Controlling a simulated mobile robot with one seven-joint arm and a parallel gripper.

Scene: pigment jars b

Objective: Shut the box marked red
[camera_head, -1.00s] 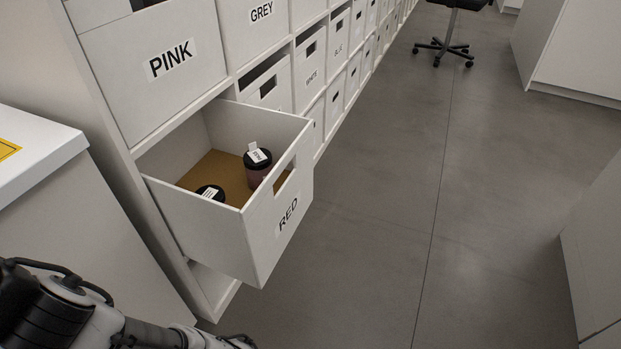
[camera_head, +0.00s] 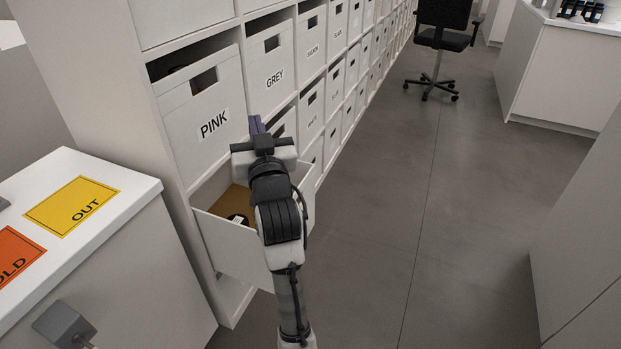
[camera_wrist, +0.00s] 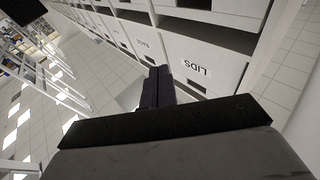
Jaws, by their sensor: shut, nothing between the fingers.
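The box marked red (camera_head: 232,246) is a white drawer-like box, pulled out of the white shelf unit below the box marked PINK. Its tan floor and a dark-lidded jar (camera_head: 238,220) show inside; my arm hides its RED label and much of its front. My gripper (camera_head: 257,124) is above the red box in the picture, in front of the shelf, with its fingers together and empty.
The PINK box (camera_head: 205,110) and GREY box (camera_head: 272,75) sit in the shelf above. A white counter (camera_head: 130,195) with a yellow OUT mat (camera_head: 75,205) and an orange mat (camera_head: 15,258) stands at left. An office chair (camera_head: 440,45) stands farther back. The grey floor at right is clear.

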